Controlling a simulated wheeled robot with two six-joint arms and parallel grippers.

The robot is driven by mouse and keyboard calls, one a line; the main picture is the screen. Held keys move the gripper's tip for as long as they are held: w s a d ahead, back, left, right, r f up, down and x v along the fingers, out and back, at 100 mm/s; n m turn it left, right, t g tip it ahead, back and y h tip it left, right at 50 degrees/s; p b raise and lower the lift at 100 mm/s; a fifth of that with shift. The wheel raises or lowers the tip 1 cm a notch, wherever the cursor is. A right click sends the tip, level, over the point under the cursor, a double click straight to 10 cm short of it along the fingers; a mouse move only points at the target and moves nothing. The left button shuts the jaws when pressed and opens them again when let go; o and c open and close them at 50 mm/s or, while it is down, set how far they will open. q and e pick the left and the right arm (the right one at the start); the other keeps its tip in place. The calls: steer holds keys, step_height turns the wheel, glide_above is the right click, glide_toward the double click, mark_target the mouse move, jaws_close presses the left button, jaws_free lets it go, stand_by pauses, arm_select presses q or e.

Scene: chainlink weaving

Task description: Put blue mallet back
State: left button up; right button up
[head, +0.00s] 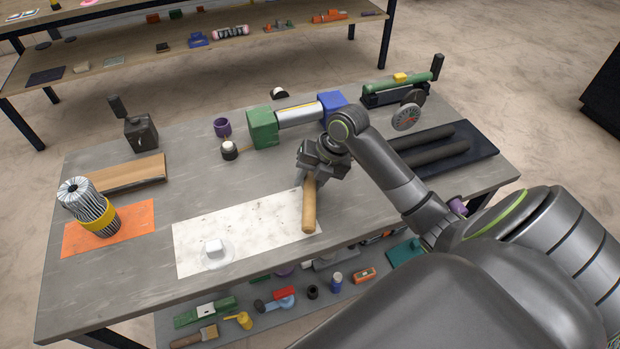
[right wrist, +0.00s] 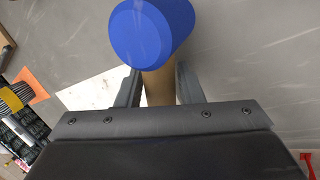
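The blue mallet has a round blue head (right wrist: 150,32) in the right wrist view and a wooden handle (head: 309,207), which points towards the front of the bench in the head view. My right gripper (head: 314,174) is around the handle, with a finger close on each side; I take it as shut on the handle. In the head view the mallet's head seems hidden behind the gripper. The handle's end is over the right end of a white sheet (head: 250,228); I cannot tell whether it touches. My left gripper is not in view.
A green block (head: 262,127) and a blue block (head: 332,103) with a pale bar between them stand behind my gripper. A dark tray (head: 481,149) is on the right.

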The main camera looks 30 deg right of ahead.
steer(key=shift+o, duration=1.1)
steer(key=shift+r, duration=0.2)
steer(key=v, duration=1.2)
steer(key=shift+b, duration=0.45)
steer(key=shift+a, duration=0.1)
